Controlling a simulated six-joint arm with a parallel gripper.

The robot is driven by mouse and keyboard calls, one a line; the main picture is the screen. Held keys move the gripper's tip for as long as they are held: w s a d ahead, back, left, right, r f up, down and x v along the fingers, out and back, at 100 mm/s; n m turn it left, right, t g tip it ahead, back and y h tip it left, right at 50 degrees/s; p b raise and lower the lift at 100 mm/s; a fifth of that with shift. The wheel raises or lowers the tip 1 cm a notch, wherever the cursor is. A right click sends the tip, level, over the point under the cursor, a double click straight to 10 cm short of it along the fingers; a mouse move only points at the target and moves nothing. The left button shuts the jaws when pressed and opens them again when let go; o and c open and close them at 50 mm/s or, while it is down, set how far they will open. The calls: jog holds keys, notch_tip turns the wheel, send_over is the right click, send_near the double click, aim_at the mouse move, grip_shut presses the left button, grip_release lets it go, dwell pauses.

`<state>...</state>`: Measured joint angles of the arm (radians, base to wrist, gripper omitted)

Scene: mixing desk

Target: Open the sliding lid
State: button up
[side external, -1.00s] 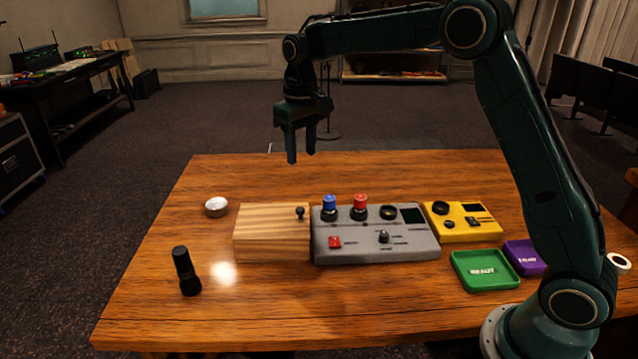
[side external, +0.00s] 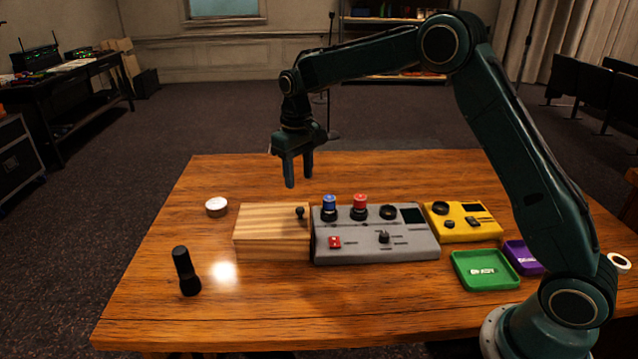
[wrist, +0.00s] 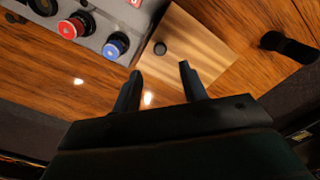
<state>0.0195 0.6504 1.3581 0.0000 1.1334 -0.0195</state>
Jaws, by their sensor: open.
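A wooden box with a light striped sliding lid (side external: 265,218) sits on the table, left of the grey mixing panel. A small dark knob (side external: 300,213) stands on the lid near its right end. The lid covers the top of the box. In the wrist view the lid (wrist: 195,50) and the knob (wrist: 160,48) show beyond the fingers. My gripper (side external: 298,183) is open and empty, pointing down above the lid's right end, apart from the knob. Its two spread fingers (wrist: 160,80) also show in the wrist view.
The grey panel (side external: 375,247) with blue and red knobs stands directly right of the box. A yellow device (side external: 462,232), green tray (side external: 485,284) and purple tray (side external: 522,250) lie further right. A black flashlight (side external: 185,270) and a white round object (side external: 216,207) are to the left.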

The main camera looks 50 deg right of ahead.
aim_at(300, 208)
notch_tip(300, 208, down, 9)
jog(key=shift+r, duration=0.2)
dwell(0.4)
grip_shut()
